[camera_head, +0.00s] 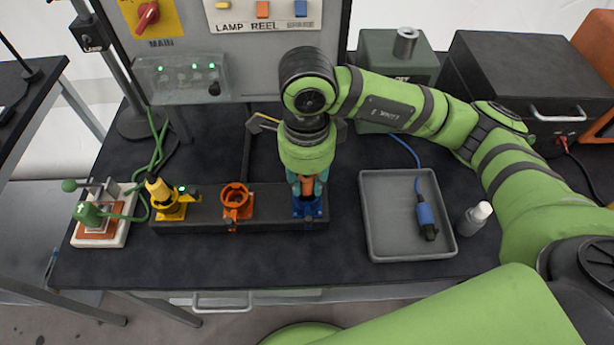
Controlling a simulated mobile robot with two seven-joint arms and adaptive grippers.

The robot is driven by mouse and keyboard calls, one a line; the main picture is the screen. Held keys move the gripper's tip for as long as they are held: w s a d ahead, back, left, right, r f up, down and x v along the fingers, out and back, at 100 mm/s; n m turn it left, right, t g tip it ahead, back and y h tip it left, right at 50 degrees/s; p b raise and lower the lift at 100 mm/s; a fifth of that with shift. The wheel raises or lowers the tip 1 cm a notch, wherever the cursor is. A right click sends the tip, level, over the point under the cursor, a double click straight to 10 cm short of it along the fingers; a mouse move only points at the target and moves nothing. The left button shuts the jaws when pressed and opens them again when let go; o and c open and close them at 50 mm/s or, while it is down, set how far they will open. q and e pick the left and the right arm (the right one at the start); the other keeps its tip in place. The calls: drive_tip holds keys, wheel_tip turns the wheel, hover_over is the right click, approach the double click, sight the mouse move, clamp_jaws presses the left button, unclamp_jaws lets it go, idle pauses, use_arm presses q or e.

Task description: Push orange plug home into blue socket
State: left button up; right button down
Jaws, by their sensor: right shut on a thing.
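The blue socket (311,210) stands at the right end of a dark rail. The orange plug (306,187) shows as a small orange patch between my right gripper's fingers, directly above the blue socket. My right gripper (307,184) points down and is shut on the orange plug. The fingers and wrist hide most of the plug, and I cannot tell how deep it sits in the socket. My left gripper is not in view.
An empty-looking orange socket (237,198) and a yellow socket with a yellow plug (164,197) share the rail (270,216). A grey tray (379,247) holds a blue plug (426,218); a white bottle (474,219) stands beside it. A panel (270,55) rises behind.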

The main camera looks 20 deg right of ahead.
drive_tip(key=shift+f+b, duration=0.3)
drive_tip(key=shift+f, duration=0.05)
drive_tip(key=c, duration=0.9)
unclamp_jaws()
wheel_tip(320, 180, up, 12)
drive_tip(key=shift+r, duration=0.1)
